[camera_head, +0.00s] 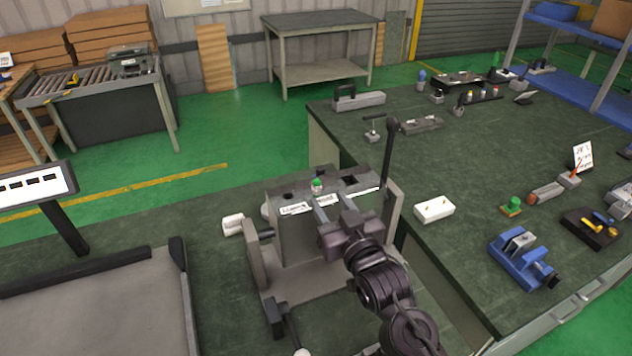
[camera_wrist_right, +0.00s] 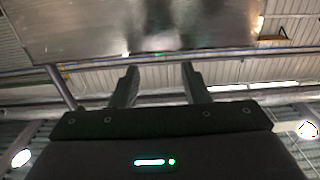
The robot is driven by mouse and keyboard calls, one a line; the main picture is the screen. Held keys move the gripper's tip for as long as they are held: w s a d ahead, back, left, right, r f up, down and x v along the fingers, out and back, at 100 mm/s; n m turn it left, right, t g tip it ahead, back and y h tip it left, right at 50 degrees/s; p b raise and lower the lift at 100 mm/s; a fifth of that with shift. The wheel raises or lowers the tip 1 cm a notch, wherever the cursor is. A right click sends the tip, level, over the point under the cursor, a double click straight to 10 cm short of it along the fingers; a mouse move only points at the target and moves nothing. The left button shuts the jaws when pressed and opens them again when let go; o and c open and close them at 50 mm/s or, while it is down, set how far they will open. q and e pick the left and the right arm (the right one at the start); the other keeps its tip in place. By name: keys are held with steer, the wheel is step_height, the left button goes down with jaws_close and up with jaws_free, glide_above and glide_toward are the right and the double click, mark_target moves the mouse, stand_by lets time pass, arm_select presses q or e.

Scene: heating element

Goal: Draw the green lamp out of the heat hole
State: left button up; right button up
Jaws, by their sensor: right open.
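The green lamp (camera_head: 317,186), a small green-topped piece with a pale body, stands upright in the top of the grey metal heating fixture (camera_head: 293,236). Its lower part is hidden in the heat hole. My right gripper (camera_head: 331,199) is open, with its fingers reaching toward the fixture's top edge just in front of and right of the lamp. In the right wrist view the two fingers (camera_wrist_right: 159,68) are apart with nothing between them. A faint green spot shows just beyond them at the edge of a metal face (camera_wrist_right: 140,30). My left gripper is not in view.
A dark opening (camera_head: 349,180) lies right of the lamp. A tall black lever (camera_head: 390,155) rises at the fixture's right side. A white block (camera_head: 434,209) and a blue vise (camera_head: 522,258) are on the green workbench (camera_head: 455,165). A white cylinder (camera_head: 233,224) lies left of the fixture.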

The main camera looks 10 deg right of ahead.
mark_target(318, 184)
steer(key=shift+w+a+r+p, duration=0.1)
steer(key=shift+w+p, duration=0.3)
steer(key=shift+w, duration=0.2)
steer(key=shift+w+a+r+p, duration=0.1)
steer(key=shift+w+p, duration=0.25)
steer(key=shift+w, duration=0.2)
steer(key=w, duration=0.1)
steer(key=w+p, duration=0.1)
steer(key=shift+w+a+f, duration=0.2)
steer(key=shift+w+f, duration=0.05)
steer(key=shift+w, duration=0.3)
steer(key=shift+f, duration=0.1)
jaws_close()
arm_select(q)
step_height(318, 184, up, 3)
